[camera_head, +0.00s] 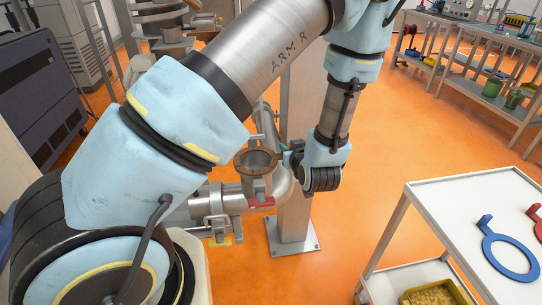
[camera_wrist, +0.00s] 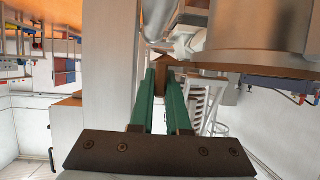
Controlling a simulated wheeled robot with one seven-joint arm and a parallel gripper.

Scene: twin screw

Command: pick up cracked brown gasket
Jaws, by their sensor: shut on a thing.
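The cracked brown gasket (camera_head: 239,159) is a ring lying on the open upright end of a steel pipe (camera_head: 258,188) in the head view. I cannot make out its crack. My gripper (camera_head: 284,155) is just right of the ring, at pipe-mouth height. In the wrist view, the green fingers of my gripper (camera_wrist: 163,78) are close together, with a brown piece of the gasket (camera_wrist: 174,63) at their tips. My gripper is shut on the gasket's edge. The ring looks level at the pipe mouth; I cannot tell whether it touches the pipe.
A steel post (camera_head: 294,205) stands right behind the pipe. A white cart (camera_head: 440,215) at the lower right holds a blue ring with a tab (camera_head: 512,257) and a red one (camera_head: 535,212), with a yellow bin (camera_head: 437,294) below. The orange floor between is clear.

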